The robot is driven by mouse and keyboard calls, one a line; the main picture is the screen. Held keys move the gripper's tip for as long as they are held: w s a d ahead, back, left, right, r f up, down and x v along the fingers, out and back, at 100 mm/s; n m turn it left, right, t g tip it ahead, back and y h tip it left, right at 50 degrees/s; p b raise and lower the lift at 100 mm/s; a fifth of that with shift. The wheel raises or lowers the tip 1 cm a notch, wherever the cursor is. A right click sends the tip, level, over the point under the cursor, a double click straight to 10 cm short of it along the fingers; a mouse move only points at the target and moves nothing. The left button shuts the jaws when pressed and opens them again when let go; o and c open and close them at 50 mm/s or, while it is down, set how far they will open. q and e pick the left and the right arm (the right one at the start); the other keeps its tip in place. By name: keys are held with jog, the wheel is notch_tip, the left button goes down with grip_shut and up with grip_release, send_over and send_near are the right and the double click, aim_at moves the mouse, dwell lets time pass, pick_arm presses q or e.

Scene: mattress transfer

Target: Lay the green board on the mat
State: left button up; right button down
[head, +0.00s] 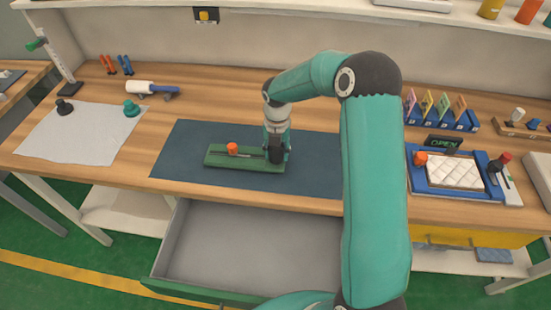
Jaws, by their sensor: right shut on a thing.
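The green board (226,161) is a flat bar with an orange knob (232,149) and a dark strip on top. It is at the left-middle part of the dark blue mat (310,178). My right gripper (276,158) points down at the board's right end and is shut on it. The fingertips are small and partly hidden against the board. I cannot tell whether the board touches the mat or is just above it. My left gripper is not in view.
An open grey drawer (250,245) juts out below the table's front edge. A white sheet (75,135) with two knobs lies at left. A blue tray (430,187) with a white quilted pad, an OPEN sign (443,144) and a blue card rack (445,120) stand at right.

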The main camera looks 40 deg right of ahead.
jog(key=shift+f, duration=0.7)
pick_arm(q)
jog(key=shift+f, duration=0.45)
pick_arm(e)
jog(key=shift+r, duration=0.1)
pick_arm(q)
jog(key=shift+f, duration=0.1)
pick_arm(e)
jog(key=c, duration=0.6)
grip_release()
